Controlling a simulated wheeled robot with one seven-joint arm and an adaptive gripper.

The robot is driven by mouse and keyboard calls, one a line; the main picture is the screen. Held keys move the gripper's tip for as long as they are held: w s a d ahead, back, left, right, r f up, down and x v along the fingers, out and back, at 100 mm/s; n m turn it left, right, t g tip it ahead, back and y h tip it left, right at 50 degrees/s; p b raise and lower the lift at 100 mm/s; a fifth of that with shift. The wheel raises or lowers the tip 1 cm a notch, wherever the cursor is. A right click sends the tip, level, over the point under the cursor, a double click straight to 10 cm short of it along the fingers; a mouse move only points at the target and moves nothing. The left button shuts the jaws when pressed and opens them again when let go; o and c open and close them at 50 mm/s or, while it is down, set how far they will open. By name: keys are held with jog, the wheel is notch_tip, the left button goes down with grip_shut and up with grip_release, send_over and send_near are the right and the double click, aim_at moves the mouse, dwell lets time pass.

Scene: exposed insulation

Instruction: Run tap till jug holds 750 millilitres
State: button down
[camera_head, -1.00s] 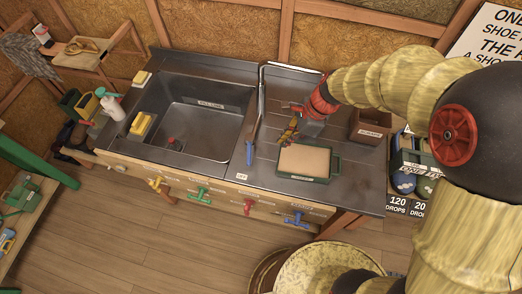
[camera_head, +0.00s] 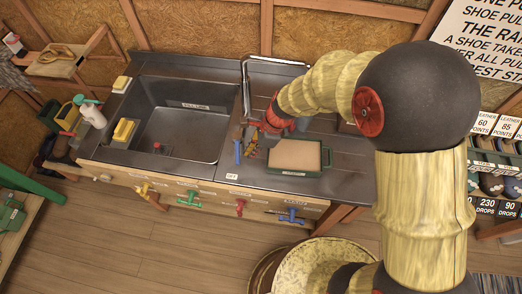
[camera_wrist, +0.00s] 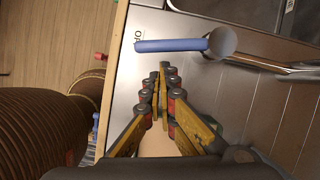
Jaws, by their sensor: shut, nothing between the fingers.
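The tap's metal pipe (camera_head: 244,88) rises at the right side of the sink (camera_head: 181,130). Its blue lever (camera_head: 238,152) lies at the counter's front; in the wrist view the lever (camera_wrist: 172,45) lies across, beside a partly hidden "OFF" label, joined to a round metal end. My gripper (camera_head: 247,150) is shut and empty, low over the counter, just right of the lever. In the wrist view its yellow fingers (camera_wrist: 160,76) point at the lever with a small gap; contact cannot be told. I cannot make out a jug in either current view.
A green-edged tray (camera_head: 313,172) with a tan top sits right of my gripper. Yellow (camera_head: 144,190), green (camera_head: 189,199), red (camera_head: 240,207) and blue (camera_head: 291,216) handles stick out along the counter front. A yellow sponge (camera_head: 125,130) lies at the sink's left.

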jog(key=shift+a, duration=0.35)
jog(key=shift+s, duration=0.1)
jog(key=shift+s+a+r+m+p, duration=0.2)
jog(key=shift+s+a+m+p, duration=0.3)
jog(key=shift+p, duration=0.4)
jog(key=shift+a+f+m+p, duration=0.15)
jog(key=shift+a+m+p, duration=0.15)
jog(key=shift+a+p, duration=0.15)
